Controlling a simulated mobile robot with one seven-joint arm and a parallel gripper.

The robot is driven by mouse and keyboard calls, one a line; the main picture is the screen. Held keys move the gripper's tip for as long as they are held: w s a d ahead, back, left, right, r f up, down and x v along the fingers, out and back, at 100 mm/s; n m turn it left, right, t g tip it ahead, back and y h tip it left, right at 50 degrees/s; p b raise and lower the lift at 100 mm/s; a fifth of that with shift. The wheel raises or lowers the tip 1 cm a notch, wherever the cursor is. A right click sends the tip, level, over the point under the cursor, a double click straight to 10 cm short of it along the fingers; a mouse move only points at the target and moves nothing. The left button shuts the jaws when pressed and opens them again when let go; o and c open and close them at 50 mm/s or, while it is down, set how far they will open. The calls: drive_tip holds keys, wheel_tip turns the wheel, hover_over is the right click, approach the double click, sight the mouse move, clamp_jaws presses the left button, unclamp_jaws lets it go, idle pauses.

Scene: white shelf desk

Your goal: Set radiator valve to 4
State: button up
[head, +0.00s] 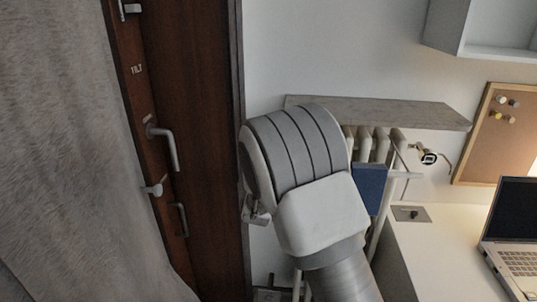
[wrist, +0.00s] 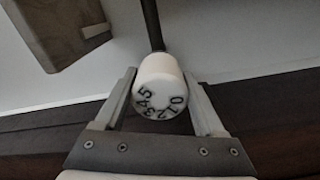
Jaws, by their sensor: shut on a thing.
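The white radiator valve knob (wrist: 158,72) is in the middle of the wrist view, with black numbers from 0 to 5 around its near end. The 2 and 3 are lowest; the 4 and 5 are at left, the 0 and 1 at right. A dark pipe runs up behind it. My gripper (wrist: 161,92) is shut on the knob, one finger on each side. In the head view my gripper (head: 258,212) shows partly at the lower left of my wrist, and I cannot make out the knob. The white radiator (head: 380,147) is partly hidden behind my arm.
A grey shelf (head: 400,112) runs above the radiator. A blue flat item (head: 369,188) hangs by it. A brown wooden frame with handles (head: 165,148) and a grey curtain (head: 70,160) are at left. A white desk (head: 425,255) with a laptop (head: 515,245) is at right.

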drive_tip(key=shift+n, duration=0.6)
drive_tip(key=shift+d, duration=0.1)
drive_tip(key=o, duration=1.4)
drive_tip(key=shift+c, duration=0.2)
drive_tip(key=s+p, duration=0.1)
drive_tip(key=s, duration=1.6)
drive_tip(key=shift+s+a, duration=0.25)
drive_tip(key=shift+a, duration=0.1)
